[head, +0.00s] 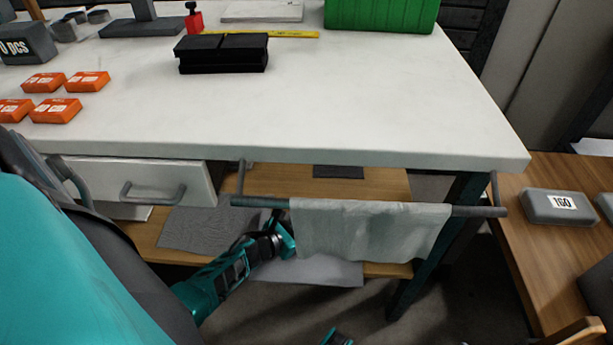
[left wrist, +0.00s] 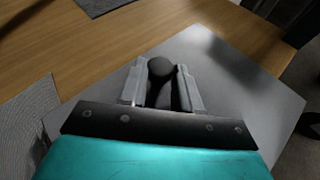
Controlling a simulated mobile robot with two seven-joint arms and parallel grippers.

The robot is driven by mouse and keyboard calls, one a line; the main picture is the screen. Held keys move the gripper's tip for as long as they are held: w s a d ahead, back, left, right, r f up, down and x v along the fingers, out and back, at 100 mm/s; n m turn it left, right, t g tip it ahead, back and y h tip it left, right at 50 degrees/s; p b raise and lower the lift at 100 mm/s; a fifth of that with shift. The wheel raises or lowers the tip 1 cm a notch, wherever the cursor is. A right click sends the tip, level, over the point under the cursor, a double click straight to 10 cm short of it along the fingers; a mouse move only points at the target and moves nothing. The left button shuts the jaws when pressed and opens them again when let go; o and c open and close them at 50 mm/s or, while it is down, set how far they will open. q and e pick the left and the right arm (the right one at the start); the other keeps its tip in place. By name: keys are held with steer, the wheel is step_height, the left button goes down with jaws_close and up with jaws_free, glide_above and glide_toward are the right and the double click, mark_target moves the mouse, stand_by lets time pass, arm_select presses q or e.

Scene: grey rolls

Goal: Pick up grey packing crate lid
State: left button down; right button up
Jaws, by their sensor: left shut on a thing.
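The grey packing crate lid (left wrist: 245,85) is a flat grey panel with a dark rounded knob (left wrist: 161,68). It lies on the wooden shelf under the table; in the head view its front part (head: 322,272) shows below the hanging cloth, and the rest is hidden. My left gripper (left wrist: 161,88) is shut on the knob, one finger on each side, above the middle of the panel. In the head view my left arm reaches under the table, and its fingertips are hidden behind the rail and cloth.
A rail (head: 470,211) with a grey cloth (head: 370,230) hangs at the table's front edge, close to my left arm. A drawer (head: 140,182) is at the left. A textured grey mat (head: 195,230) lies beside the lid on the wooden shelf (head: 285,182).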

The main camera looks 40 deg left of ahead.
arm_select(q)
steer(key=shift+s, duration=0.15)
arm_select(e)
steer(key=shift+s, duration=0.1)
arm_select(q)
steer(key=c, duration=1.2)
jaws_free()
steer(key=shift+c, duration=0.2)
steer(key=o, duration=0.5)
arm_select(e)
steer(key=shift+w+r, duration=0.25)
steer(key=shift+w, duration=0.05)
arm_select(q)
steer(key=shift+s+a+r, duration=0.1)
steer(key=shift+s+r, duration=0.1)
steer(key=shift+s, duration=0.2)
steer(key=p+v, duration=0.3)
steer(key=v, duration=0.7)
steer(key=shift+s+r+p, duration=0.15)
steer(key=shift+s+p, duration=0.15)
steer(key=shift+s+a+r, duration=0.15)
steer(key=shift+s+r, duration=0.05)
steer(key=shift+s, duration=0.4)
arm_select(e)
steer(key=shift+s+d+r, duration=0.4)
steer(key=shift+d+r, duration=0.2)
